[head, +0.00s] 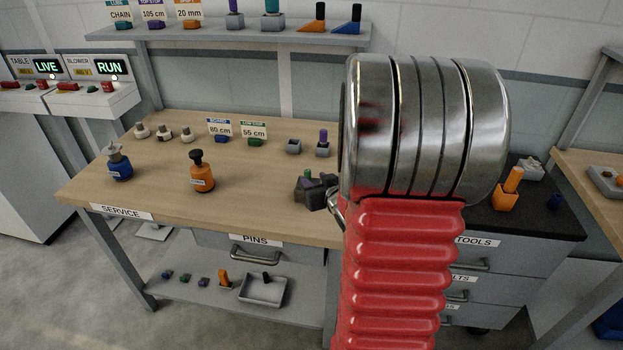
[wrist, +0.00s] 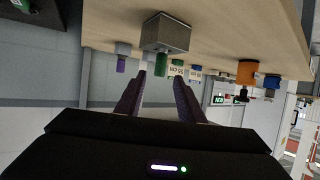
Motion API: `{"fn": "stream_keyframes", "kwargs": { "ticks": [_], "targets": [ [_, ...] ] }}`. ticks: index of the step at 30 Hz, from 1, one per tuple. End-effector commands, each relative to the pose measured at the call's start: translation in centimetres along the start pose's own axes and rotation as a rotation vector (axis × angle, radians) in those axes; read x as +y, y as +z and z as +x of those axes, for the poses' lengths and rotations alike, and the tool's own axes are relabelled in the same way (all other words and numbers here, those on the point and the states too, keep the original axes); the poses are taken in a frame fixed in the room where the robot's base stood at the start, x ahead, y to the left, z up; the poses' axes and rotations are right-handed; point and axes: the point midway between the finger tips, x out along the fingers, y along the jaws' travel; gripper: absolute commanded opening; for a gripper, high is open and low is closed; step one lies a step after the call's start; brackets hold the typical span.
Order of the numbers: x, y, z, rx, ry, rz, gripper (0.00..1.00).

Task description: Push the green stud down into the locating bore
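The green stud (head: 307,174) stands upright in the top of a grey block (head: 300,190) near the front of the wooden bench. In the wrist view, which is upside down, the stud (wrist: 161,63) sticks out of the grey block (wrist: 167,32). I cannot tell how deep it sits; the bore's mouth is not visible. My gripper (wrist: 158,80) is open, its two dark fingers apart, with the stud ahead of and between the tips. Contact cannot be made out. In the head view my gripper (head: 325,190) is right beside the block, partly hidden by my arm.
Behind are an empty grey block (head: 294,147) and one holding a purple stud (head: 323,140). Cards marked 80 cm (head: 219,128) and 55 cm (head: 253,131) stand there. An orange plunger piece (head: 201,173) and a blue valve-like piece (head: 119,164) stand left. The bench between is clear.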

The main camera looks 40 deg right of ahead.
Motion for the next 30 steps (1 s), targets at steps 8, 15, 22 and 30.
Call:
{"fn": "stream_keyframes", "kwargs": {
  "ticks": [8, 15, 22, 30],
  "targets": [
    [0.02, 0.05, -1.19, -0.001, 0.001, 0.001, 0.35],
    [0.01, 0.06, -1.18, -0.001, 0.000, 0.001, 0.35],
    [0.00, 0.06, -1.17, -0.001, 0.000, 0.001, 0.35],
    [-0.29, -0.17, -1.23, -0.006, 0.002, -0.005, 0.35]
  ]
}}
